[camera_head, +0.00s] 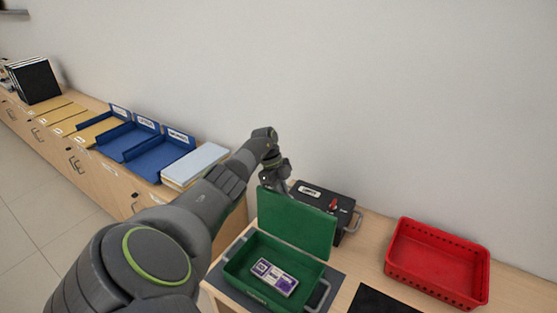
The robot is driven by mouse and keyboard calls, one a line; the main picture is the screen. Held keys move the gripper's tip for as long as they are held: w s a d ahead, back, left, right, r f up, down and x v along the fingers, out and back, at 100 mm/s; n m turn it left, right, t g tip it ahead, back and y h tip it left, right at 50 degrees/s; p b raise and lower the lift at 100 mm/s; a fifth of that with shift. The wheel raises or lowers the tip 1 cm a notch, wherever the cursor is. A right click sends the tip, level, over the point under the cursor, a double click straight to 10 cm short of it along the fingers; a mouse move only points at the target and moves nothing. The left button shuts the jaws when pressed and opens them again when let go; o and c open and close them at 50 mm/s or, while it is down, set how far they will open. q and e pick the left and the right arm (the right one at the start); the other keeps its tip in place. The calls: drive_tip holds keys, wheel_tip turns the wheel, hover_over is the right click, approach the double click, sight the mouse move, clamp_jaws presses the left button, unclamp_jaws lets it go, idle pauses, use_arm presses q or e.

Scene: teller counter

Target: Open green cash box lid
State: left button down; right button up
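The green cash box (237,277) stands on the counter at the lower middle. Its green lid (298,226) stands raised, roughly upright, at the back of the box. A purple-and-white banded bundle (274,277) lies inside. My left arm comes in from the lower left and reaches over to the lid. My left gripper (272,184) is at the lid's upper left corner, with its fingertips partly hidden behind the lid. I cannot tell whether it is open or shut, or whether it touches the lid. My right gripper is not in view.
A dark labelled box (335,204) with a red part on top stands close behind the lid. A red basket (440,262) is at the right, and a black mat (380,301) lies at the front. Blue trays (160,157) and a pale stack (195,163) line the left counter.

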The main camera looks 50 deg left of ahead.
use_arm(q)
drive_tip(key=shift+w+a, duration=0.1)
drive_tip(key=shift+w, duration=0.2)
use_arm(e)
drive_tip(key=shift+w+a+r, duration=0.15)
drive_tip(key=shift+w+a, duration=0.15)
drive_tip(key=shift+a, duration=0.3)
use_arm(q)
drive_tip(key=c, duration=1.8)
unclamp_jaws()
drive_tip(key=shift+s, duration=0.1)
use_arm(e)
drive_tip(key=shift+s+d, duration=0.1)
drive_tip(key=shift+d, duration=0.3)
